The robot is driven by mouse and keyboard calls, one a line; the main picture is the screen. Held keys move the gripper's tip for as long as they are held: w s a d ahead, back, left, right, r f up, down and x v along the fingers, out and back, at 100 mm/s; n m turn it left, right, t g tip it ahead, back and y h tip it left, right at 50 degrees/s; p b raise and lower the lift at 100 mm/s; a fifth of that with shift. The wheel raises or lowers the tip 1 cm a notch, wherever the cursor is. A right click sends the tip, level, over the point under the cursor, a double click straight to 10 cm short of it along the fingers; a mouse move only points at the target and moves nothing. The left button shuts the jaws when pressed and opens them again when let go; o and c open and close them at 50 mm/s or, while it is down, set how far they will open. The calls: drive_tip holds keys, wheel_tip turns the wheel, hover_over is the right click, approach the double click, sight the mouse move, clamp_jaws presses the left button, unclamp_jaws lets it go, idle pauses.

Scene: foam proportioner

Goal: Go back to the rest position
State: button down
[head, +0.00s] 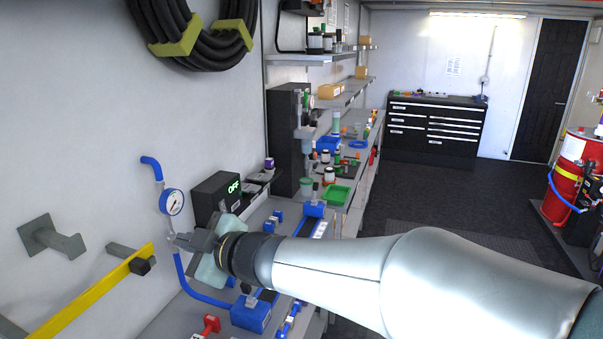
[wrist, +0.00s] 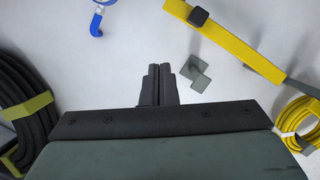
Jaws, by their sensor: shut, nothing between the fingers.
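My gripper (head: 176,240) is at the left of the head view, at the end of my outstretched arm, in front of the wall. A pressure gauge (head: 172,201) with a blue hose shows just above its fingertips. I cannot tell whether they touch. In the wrist view my gripper (wrist: 158,70) has its two dark fingers together, with nothing between them. They point toward the pale wall. The gauge is cut off at the top of the wrist view, where a blue pipe end (wrist: 96,26) shows.
A yellow bar (head: 95,292) and a grey bracket (head: 52,238) stick out from the wall at left. A black hose coil (head: 190,30) hangs above. Open floor lies right.

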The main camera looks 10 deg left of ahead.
drive_tip(key=w+d+f+m+t+h, duration=0.2)
drive_tip(key=d+f+m+h, duration=0.15)
drive_tip(key=d, duration=0.45)
drive_tip(key=w+d+f+m+t+h, duration=0.15)
drive_tip(key=d+m+h, duration=0.25)
drive_tip(key=d, duration=0.5)
drive_tip(key=w+d+f+m+t+h, duration=0.1)
drive_tip(key=w+d+f+m+h, duration=0.25)
drive_tip(key=d, duration=0.45)
drive_tip(key=s+d+f+m+g+h, duration=0.1)
drive_tip(key=s+d+f+m+g, duration=0.3)
drive_tip(key=s+d, duration=0.4)
drive_tip(key=s+d+f+m+g+h, duration=0.2)
drive_tip(key=s+d+f+m+g, duration=0.3)
drive_tip(key=s+d, duration=0.4)
drive_tip(key=s+f+m, duration=0.1)
drive_tip(key=s, duration=0.4)
drive_tip(key=shift+s+b, duration=0.2)
drive_tip(key=shift+b, duration=0.15)
